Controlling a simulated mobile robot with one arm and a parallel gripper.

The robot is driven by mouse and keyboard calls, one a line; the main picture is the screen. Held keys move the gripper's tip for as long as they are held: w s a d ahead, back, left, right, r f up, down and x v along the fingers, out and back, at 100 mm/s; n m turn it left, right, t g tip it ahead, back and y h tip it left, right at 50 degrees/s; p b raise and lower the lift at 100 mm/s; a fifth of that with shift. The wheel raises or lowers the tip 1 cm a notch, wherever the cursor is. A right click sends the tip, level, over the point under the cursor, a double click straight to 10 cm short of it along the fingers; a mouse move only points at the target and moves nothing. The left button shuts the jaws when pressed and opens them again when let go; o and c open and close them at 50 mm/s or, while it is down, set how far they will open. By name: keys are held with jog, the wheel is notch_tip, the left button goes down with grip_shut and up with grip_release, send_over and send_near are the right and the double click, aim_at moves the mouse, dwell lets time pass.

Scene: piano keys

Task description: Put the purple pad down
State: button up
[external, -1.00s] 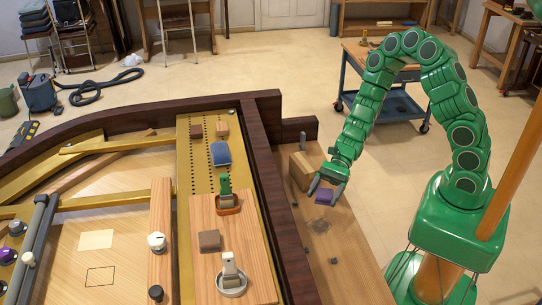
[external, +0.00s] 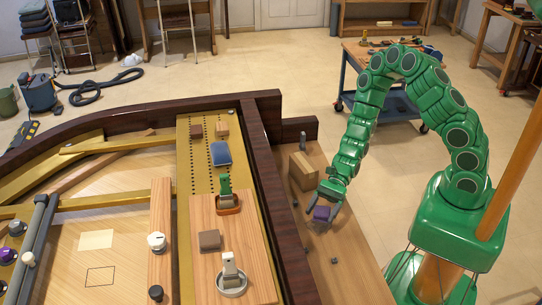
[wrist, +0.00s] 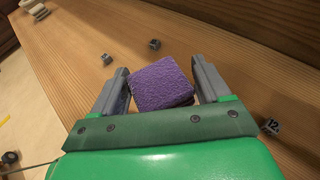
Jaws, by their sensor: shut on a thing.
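The purple pad (external: 321,213) is a small square block with a rough, felt-like top. My gripper (external: 327,208) is over the wooden ledge (external: 348,270) on the near side of the piano case. In the wrist view the pad (wrist: 160,83) sits between the two grey fingers of my gripper (wrist: 160,88), turned a little askew to them. My gripper is shut on it. The pad's underside is hidden, and I cannot tell whether it touches the ledge.
A wooden block (external: 303,170) stands on the ledge just behind my gripper. Small dark pieces lie on the ledge, one (wrist: 154,44) ahead of the pad in the wrist view. The dark case rim (external: 268,180) rises left of the ledge. Bare wood lies in front.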

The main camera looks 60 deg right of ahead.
aim_at(320, 226)
jog(key=shift+f, duration=2.15)
jog(key=shift+f, duration=0.1)
jog(key=o, duration=1)
jog(key=shift+d+r, duration=0.15)
jog(key=shift+r, duration=0.05)
jog(key=shift+v, duration=5.9)
jog(key=shift+r, duration=0.1)
